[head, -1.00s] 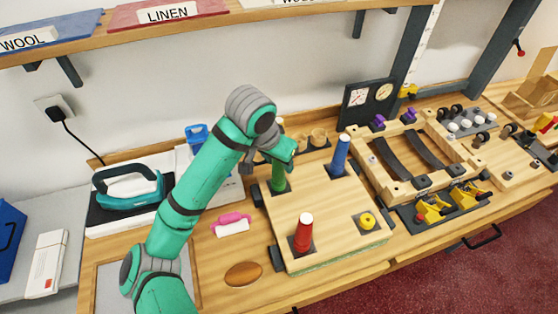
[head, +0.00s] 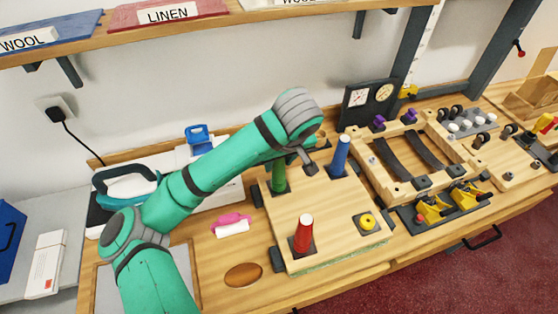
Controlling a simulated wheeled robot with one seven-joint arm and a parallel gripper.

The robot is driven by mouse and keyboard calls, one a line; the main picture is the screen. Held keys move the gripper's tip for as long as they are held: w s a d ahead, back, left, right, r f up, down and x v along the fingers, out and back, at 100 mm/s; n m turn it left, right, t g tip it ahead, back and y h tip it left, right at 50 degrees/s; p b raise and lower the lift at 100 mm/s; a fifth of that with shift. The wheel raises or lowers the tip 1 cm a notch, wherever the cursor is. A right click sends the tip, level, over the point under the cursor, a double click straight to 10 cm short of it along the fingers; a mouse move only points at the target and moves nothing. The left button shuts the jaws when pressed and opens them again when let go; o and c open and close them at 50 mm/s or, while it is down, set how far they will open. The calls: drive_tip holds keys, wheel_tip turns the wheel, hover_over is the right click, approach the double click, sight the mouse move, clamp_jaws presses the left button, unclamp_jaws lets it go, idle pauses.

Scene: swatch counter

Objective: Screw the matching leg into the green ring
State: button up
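A green leg (head: 279,177) stands upright on a dark square plate at the back left corner of the light wooden board (head: 333,207). Its top is partly behind my arm. No separate green ring can be made out; the leg's base covers that spot. A blue leg (head: 340,155) and a red leg (head: 304,233) stand upright at two other corners. A yellow ring (head: 368,221) with no leg is at the front right corner. My gripper (head: 310,169) is above the board's back edge, between the green and blue legs and apart from both. Its fingers are too small to read.
A wooden frame (head: 376,178) with dark curved strips and yellow clamps (head: 432,208) stands right of the board. A pink-handled brush (head: 232,226) and a brown oval (head: 243,275) lie on the left. Two gauges (head: 370,97) stand behind. A shelf (head: 222,20) hangs above.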

drive_tip(key=shift+a, duration=0.1)
drive_tip(key=c, duration=0.9)
drive_tip(key=shift+o, duration=0.2)
drive_tip(key=m+h, duration=0.1)
drive_tip(key=m, duration=0.2)
drive_tip(key=shift+s, duration=0.15)
drive_tip(key=m+h, duration=0.1)
drive_tip(key=m, duration=0.2)
drive_tip(key=shift+f+m+h, duration=0.1)
drive_tip(key=shift+m+h, duration=0.2)
drive_tip(key=shift+m, duration=0.1)
drive_tip(key=m+h, duration=0.1)
drive_tip(key=m, duration=0.3)
drive_tip(key=shift+g, duration=0.3)
drive_tip(key=m, duration=0.1)
drive_tip(key=m+h, duration=0.1)
drive_tip(key=m, duration=0.2)
drive_tip(key=shift+d+g, duration=0.25)
drive_tip(key=shift+g, duration=0.15)
drive_tip(key=o, duration=0.9)
drive_tip(key=shift+c, duration=0.2)
